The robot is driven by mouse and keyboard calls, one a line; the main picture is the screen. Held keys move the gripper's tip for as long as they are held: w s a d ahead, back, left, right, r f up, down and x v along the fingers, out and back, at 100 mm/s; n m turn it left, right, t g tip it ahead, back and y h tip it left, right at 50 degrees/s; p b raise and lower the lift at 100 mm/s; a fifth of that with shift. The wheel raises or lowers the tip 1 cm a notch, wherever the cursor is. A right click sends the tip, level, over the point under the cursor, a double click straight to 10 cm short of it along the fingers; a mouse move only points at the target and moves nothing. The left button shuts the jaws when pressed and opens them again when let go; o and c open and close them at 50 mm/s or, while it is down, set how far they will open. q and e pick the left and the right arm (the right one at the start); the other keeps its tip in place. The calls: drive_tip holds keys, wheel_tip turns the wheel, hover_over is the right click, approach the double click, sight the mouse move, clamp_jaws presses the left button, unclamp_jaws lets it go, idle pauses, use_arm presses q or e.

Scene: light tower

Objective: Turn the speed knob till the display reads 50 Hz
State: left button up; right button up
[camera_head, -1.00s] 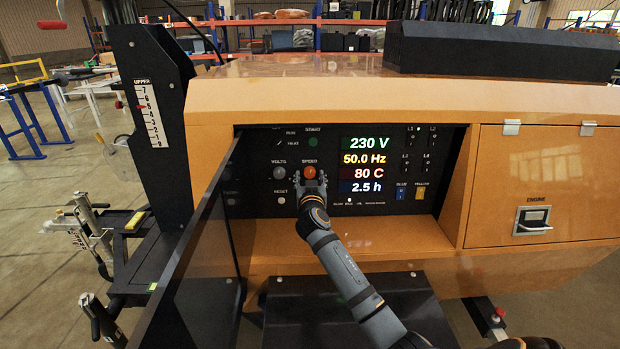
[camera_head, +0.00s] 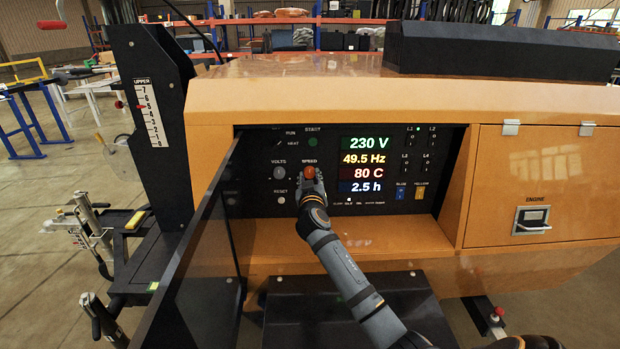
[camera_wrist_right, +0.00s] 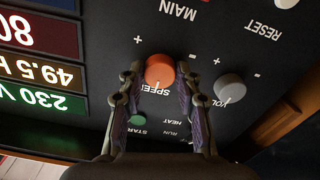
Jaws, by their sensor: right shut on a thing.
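The orange-red speed knob (camera_head: 309,172) sits on the black control panel (camera_head: 258,197). My right gripper (camera_head: 312,182) is at the knob and shut on it. In the right wrist view the knob (camera_wrist_right: 160,70) lies between the two fingers (camera_wrist_right: 160,82). The display (camera_head: 364,159) reads 49.5 Hz on its yellow line, with 230 V above it and 80 C and 2.5 h below. The frequency line also shows in the right wrist view (camera_wrist_right: 45,72). My left gripper is not in view.
The grey volts knob (camera_head: 279,172) is close left of the speed knob, with the pale reset button (camera_head: 281,200) below it. A dark open door (camera_head: 205,240) stands left of the panel recess. The blue and yellow switches (camera_head: 411,192) are to the right.

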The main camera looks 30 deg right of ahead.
drive_tip(key=o, duration=1.2)
drive_tip(key=shift+c, duration=0.2)
drive_tip(key=v, duration=1.2)
drive_tip(key=shift+f, duration=0.1)
